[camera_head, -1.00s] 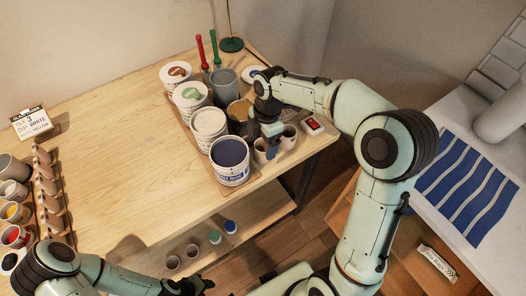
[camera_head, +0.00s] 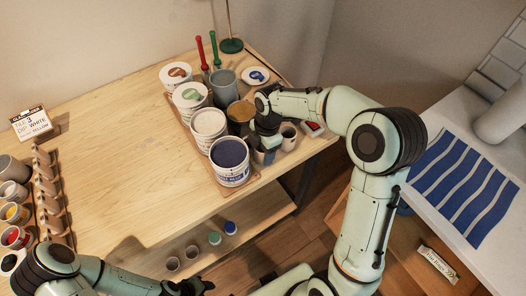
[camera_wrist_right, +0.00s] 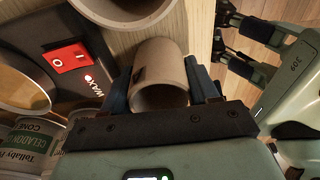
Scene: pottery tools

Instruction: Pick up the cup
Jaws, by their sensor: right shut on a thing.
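My right gripper (camera_head: 267,154) is at the right end of the wooden table, beside the pots. In the right wrist view its two dark fingers (camera_wrist_right: 163,88) are shut on a plain grey-beige cup (camera_wrist_right: 160,62), one finger on each side, with the cup's opening facing the camera. In the head view the cup is mostly hidden by the gripper. A second, similar cup (camera_head: 288,137) stands just to the right; its rim also shows at the top of the wrist view (camera_wrist_right: 125,12). My left gripper (camera_head: 198,286) is low at the bottom edge, with its fingers too small to read.
Several labelled tubs, including one with dark blue contents (camera_head: 230,160), stand close left of the right gripper. A device with a red switch (camera_wrist_right: 70,57) is near the cups. Paint pots (camera_head: 15,213) line the left edge. The middle of the table (camera_head: 125,160) is clear.

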